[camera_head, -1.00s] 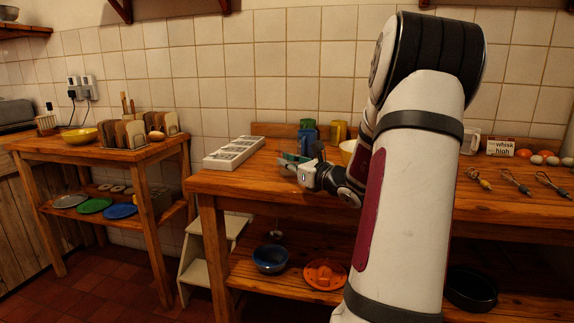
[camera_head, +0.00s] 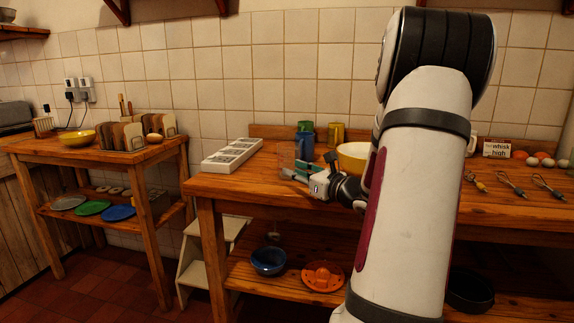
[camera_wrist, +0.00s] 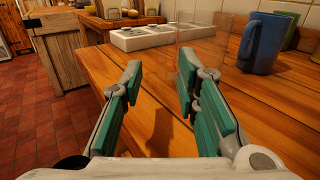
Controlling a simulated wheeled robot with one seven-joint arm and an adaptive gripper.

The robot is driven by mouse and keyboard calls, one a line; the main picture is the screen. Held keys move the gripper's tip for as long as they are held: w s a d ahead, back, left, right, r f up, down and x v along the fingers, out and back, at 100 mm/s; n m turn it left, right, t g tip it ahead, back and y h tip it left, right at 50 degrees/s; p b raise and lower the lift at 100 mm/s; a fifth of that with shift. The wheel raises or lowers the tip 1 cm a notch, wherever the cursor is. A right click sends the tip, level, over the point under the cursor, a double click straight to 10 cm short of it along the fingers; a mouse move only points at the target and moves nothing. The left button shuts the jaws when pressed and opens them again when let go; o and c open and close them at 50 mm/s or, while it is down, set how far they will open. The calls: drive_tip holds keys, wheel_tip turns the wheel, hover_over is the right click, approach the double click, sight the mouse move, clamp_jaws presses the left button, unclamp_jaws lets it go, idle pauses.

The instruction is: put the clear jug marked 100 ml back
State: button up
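The clear jug (camera_head: 286,154) is a faint see-through shape on the right-hand table, just beyond my gripper's fingertips. In the wrist view the clear jug (camera_wrist: 215,45) shows as pale upright edges behind and right of the right finger. Its 100 ml mark cannot be read. My gripper (camera_head: 290,174) is low over the table near its left front part. In the wrist view my gripper (camera_wrist: 158,75) has its teal-padded fingers apart, with bare wood between them. Whether the right finger touches the jug cannot be told.
A white compartment tray (camera_head: 231,154) lies to the left at the table's edge. A blue mug (camera_wrist: 265,43) stands right of the jug. Bare wood lies before my gripper.

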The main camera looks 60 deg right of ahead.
drive_tip(key=p+v, duration=0.1)
drive_tip(key=v, duration=0.8)
drive_tip(key=w+a+r+n+g+y, duration=0.1)
drive_tip(key=w+a+n+y, duration=0.35)
drive_tip(key=a, duration=0.35)
drive_tip(key=w+a+r+n+g+y, duration=0.15)
drive_tip(key=w+a+n+y, duration=0.3)
drive_tip(key=a, duration=0.45)
drive_tip(key=s+a+n+g+y, duration=0.3)
drive_tip(key=a+n+g+y, duration=0.5)
drive_tip(key=a, duration=1.1)
drive_tip(key=s+a+f+n+g+h, duration=0.3)
drive_tip(key=s+a+n+g+h, duration=0.3)
drive_tip(key=s+a+n, duration=0.55)
drive_tip(key=s+d+f+n+h, duration=0.1)
drive_tip(key=s+d+n+h, duration=0.4)
drive_tip(key=s+n, duration=0.5)
drive_tip(key=shift+d+f+h, duration=0.2)
drive_tip(key=shift+f+h, duration=0.2)
drive_tip(key=shift+h, duration=0.4)
